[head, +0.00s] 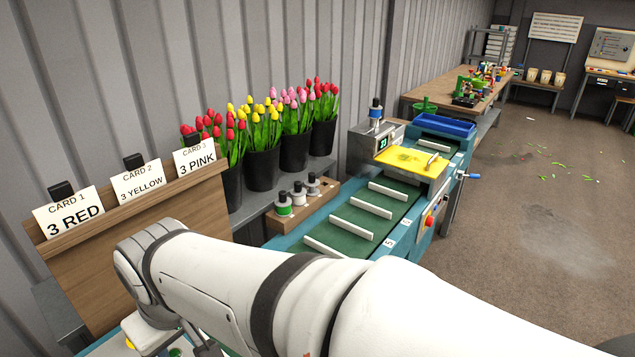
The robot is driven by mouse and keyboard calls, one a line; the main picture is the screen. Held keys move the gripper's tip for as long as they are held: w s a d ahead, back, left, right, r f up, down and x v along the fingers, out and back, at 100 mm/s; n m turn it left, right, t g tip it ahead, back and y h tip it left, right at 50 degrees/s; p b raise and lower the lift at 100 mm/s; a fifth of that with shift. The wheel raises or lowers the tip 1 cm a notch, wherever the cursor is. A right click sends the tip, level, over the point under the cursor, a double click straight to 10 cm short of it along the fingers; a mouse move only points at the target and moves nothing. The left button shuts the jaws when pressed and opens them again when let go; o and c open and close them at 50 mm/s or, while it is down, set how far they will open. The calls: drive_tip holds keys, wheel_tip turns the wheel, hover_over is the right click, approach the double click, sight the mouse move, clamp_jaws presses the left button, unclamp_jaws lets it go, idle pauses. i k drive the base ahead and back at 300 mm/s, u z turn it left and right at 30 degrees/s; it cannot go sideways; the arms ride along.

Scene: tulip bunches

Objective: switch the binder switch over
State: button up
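The binder appears to be the grey box (362,147) with a small green-lit display (383,143), standing over the far part of the green conveyor belt (352,222). A dark and blue spool-like piece (375,113) stands on top of it. A red button (429,219) sits on the conveyor's side. My white arm crosses the foreground and bends down at the lower left. My gripper's fingers are out of view.
Black buckets of tulips (262,168) stand along the wall. Cards hang on a wooden board (150,228) at left. A yellow plate (410,160) and blue bin (444,126) are near the binder. Floor at right is open.

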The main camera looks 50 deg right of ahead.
sight(430, 221)
drive_tip(key=z, duration=0.45)
drive_tip(key=k, duration=0.75)
drive_tip(key=z, duration=1)
drive_tip(key=k, duration=0.65)
drive_tip(key=z, duration=1.2)
drive_tip(key=i, duration=1.7)
drive_tip(key=u, duration=0.3)
drive_tip(key=i, duration=0.85)
